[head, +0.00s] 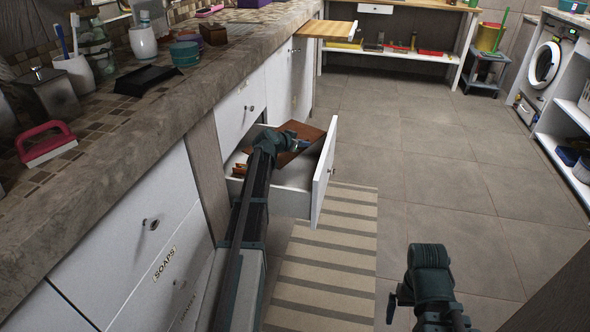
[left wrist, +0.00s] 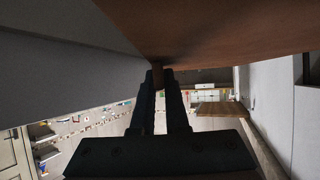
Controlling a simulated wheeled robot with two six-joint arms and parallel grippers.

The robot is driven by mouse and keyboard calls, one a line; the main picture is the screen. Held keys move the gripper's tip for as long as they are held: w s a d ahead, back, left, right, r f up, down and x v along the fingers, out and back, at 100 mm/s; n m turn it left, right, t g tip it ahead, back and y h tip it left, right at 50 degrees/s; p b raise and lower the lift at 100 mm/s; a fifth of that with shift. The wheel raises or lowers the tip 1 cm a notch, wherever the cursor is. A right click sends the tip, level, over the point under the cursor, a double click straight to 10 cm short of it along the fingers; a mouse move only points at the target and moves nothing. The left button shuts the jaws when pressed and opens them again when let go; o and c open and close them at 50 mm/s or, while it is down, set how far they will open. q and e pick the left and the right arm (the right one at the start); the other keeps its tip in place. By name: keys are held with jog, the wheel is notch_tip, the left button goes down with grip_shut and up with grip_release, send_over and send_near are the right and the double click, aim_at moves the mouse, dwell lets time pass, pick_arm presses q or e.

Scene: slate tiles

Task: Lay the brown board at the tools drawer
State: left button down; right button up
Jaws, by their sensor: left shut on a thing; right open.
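The brown board (head: 306,131) is tilted at the open drawer (head: 324,172) in the counter front, partly hidden by my left arm. My left gripper (head: 297,143) is shut on the board's edge. In the left wrist view, the board (left wrist: 225,32) spans the top right and its edge runs between the closed fingers (left wrist: 158,78). I cannot tell whether the board touches the drawer floor. No label shows on this open drawer, whose front faces away. My right gripper (head: 393,303) is open and empty over the floor at lower right.
A small brown object (head: 239,170) lies inside the drawer. Closed drawers, one labelled SOAPS (head: 165,263), are nearer me. A wooden pull-out surface (head: 326,29) juts out farther along. A striped rug (head: 325,255) lies below; the tiled floor to the right is clear.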

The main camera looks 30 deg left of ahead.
pick_arm(q)
jog(key=s+d+f+b, duration=0.1)
jog(key=s+d, duration=0.2)
jog(key=s, duration=1)
jog(key=shift+d+f, duration=0.2)
jog(key=shift+d, duration=0.1)
jog(key=shift+f+b, duration=0.45)
jog(key=shift+b, duration=0.2)
jog(key=c, duration=0.9)
grip_release()
